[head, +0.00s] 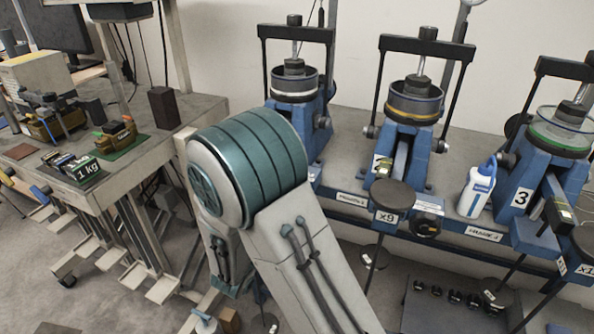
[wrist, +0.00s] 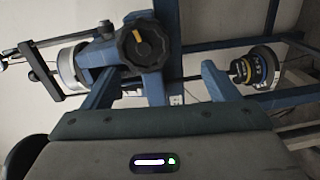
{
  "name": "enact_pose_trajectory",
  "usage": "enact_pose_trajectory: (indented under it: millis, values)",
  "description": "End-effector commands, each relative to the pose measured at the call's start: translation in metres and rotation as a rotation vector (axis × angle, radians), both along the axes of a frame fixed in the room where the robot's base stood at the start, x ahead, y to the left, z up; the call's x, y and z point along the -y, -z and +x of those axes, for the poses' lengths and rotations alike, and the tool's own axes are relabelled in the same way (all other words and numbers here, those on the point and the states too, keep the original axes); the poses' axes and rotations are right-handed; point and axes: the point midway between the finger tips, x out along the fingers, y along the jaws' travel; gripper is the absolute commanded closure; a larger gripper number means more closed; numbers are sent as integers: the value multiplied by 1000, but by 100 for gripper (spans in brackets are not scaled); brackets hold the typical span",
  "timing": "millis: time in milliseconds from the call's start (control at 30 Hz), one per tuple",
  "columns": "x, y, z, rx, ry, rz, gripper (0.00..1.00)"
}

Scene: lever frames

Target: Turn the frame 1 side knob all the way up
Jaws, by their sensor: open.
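Frame 1 (head: 297,92) is the leftmost blue lever frame in the head view, its lower left hidden behind my arm. In the wrist view a round black lobed knob (wrist: 143,42) with a yellow mark sits on the blue side of a frame, which appears lying sideways; I take it to be the side knob. The yellow mark points to the upper left in the picture. My gripper (wrist: 159,68) is open and empty, its two blue-grey fingers either side of and below the knob in the picture, apart from it. In the head view my gripper is hidden.
Middle (head: 413,108) and right (head: 562,138) lever frames stand on the same bench, with a white-and-blue bottle (head: 476,187) between them. In the wrist view, dark round weights (wrist: 257,68) hang to the right of the fingers. A cluttered table (head: 130,165) stands at left.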

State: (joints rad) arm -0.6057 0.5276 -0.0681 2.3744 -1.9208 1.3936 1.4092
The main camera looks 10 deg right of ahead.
Motion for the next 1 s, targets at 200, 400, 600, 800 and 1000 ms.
enact_pose_trajectory:
  millis: [200,400,600,800,1000]
  values:
    - [-6,-14,-14,-50,-8,-87,18]
    - [-5,-18,-25,-63,-16,-154,18]
    - [-3,-17,-29,-62,-21,-182,18]
    - [4,-16,-19,-61,-20,-183,18]
    - [21,-17,4,-61,-19,-183,18]
